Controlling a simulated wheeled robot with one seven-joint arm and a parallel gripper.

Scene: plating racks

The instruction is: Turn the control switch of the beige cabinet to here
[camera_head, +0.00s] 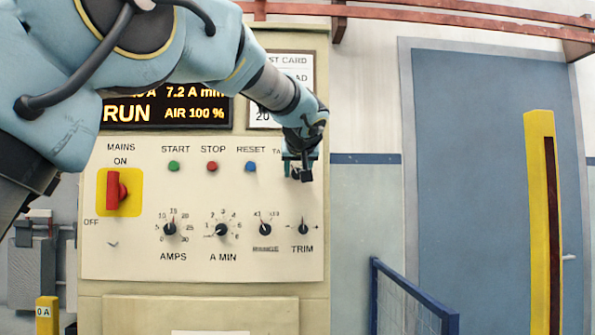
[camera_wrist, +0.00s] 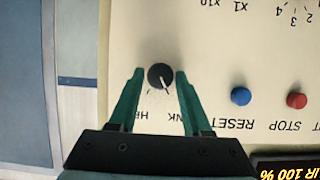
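The beige cabinet (camera_head: 110,262) fills the middle of the head view. Its small black control switch (camera_wrist: 160,77) shows in the wrist view, which sees the panel upside down. The switch's white pointer line points down-right, towards the partly hidden label ending in "NK". A label starting "HE" lies on the other side, partly covered by a finger. My gripper (camera_wrist: 160,73) is open, with one green fingertip on each side of the switch and a gap to both. I cannot tell how deep the tips reach. In the head view my gripper (camera_head: 301,170) hides the switch.
Below are the TRIM knob (camera_head: 303,229) and the RANGE knob (camera_head: 266,229). The blue RESET button (camera_head: 250,167) and red STOP button (camera_head: 212,167) are to the left. A red MAINS handle (camera_head: 116,190) sits far left. A blue railing (camera_head: 412,293) and yellow post (camera_head: 541,220) stand right.

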